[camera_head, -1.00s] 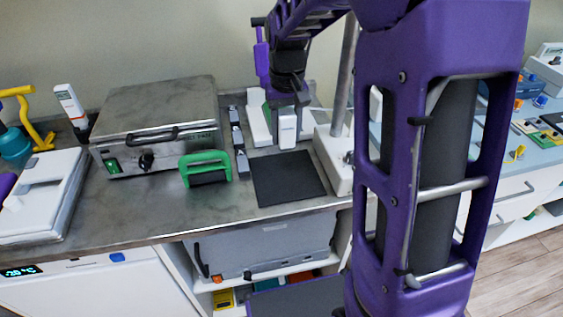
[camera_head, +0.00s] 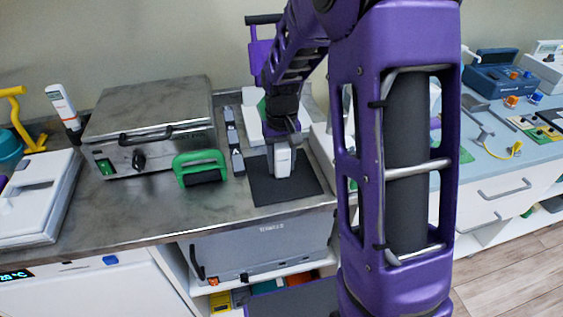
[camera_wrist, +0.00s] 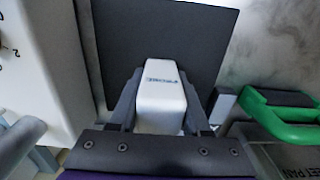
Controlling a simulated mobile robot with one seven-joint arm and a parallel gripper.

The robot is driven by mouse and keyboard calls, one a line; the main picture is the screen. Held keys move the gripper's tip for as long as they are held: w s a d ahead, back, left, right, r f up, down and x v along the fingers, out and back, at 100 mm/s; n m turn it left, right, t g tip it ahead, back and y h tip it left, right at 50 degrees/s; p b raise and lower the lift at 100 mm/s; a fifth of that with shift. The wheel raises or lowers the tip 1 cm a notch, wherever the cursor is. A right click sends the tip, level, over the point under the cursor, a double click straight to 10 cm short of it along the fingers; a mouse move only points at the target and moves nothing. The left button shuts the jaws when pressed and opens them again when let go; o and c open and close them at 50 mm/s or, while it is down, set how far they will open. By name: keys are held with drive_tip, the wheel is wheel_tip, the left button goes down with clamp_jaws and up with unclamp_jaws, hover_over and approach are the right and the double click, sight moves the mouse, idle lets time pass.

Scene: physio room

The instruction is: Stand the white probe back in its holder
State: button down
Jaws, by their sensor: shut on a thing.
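The white probe (camera_head: 283,163) is held in my gripper (camera_head: 283,150), over the black mat (camera_head: 257,188) on the counter. In the wrist view the probe (camera_wrist: 160,98) is a white block with small dark lettering on its end, between the two dark fingers of my gripper (camera_wrist: 163,105). The fingers are shut on its sides. Its lower end is close to the mat; I cannot tell whether it touches. I cannot make out the probe's holder with certainty.
A green-handled thing (camera_head: 202,168) and a dark-and-grey strip (camera_head: 234,140) lie left of the mat. A steel box appliance (camera_head: 150,120) stands farther left. A white device (camera_head: 62,103) leans upright beyond it. A white base (camera_wrist: 35,70) borders the mat's other side.

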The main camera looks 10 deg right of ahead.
drive_tip(key=shift+f, duration=0.15)
drive_tip(key=shift+c, duration=1.8)
unclamp_jaws()
